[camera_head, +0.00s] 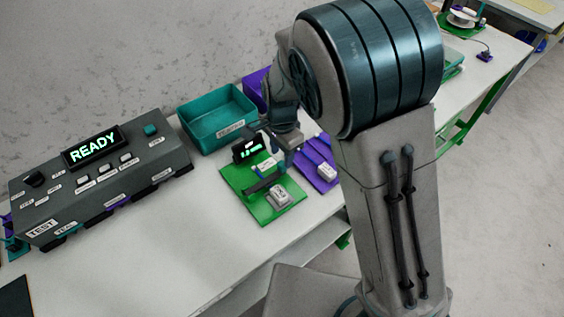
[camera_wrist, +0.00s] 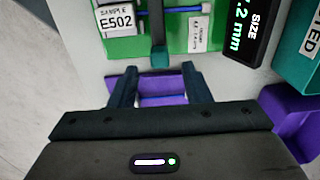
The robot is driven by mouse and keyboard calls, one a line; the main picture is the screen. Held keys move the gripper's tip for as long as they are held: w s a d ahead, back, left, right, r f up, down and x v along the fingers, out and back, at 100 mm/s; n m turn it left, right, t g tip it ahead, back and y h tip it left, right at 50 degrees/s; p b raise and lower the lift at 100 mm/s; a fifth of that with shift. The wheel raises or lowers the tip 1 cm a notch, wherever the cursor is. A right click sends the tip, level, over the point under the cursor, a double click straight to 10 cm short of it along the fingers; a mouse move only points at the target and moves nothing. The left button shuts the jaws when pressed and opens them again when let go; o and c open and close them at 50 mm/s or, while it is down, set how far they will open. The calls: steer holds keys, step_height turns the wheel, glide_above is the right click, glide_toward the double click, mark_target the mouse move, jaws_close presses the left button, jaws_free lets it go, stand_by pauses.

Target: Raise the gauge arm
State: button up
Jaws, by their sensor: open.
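The gauge has a green base (camera_head: 248,204), also in the wrist view (camera_wrist: 184,36), and a small black display (camera_wrist: 249,35) showing a size in mm, its first digit partly cut off. The dark gauge arm (camera_head: 264,183) lies low across the base. In the wrist view the arm (camera_wrist: 158,22) crosses over the blue cable (camera_wrist: 190,9) and ends in a teal tip (camera_wrist: 160,57). A white sample block marked E502 (camera_wrist: 117,21) sits beside it. My gripper (camera_wrist: 159,73) is open and empty, its fingertips just short of the teal tip, one to each side.
A purple fixture (camera_head: 316,165) stands right next to the green base. A teal bin (camera_head: 217,119) and a purple bin (camera_head: 256,88) stand behind. The grey console (camera_head: 98,178) at left reads READY. The white table (camera_head: 190,262) is clear in front.

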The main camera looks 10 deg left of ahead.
mark_target(282, 163)
steer(key=shift+f, duration=2.4)
jaws_close()
steer(key=shift+r, duration=0.1)
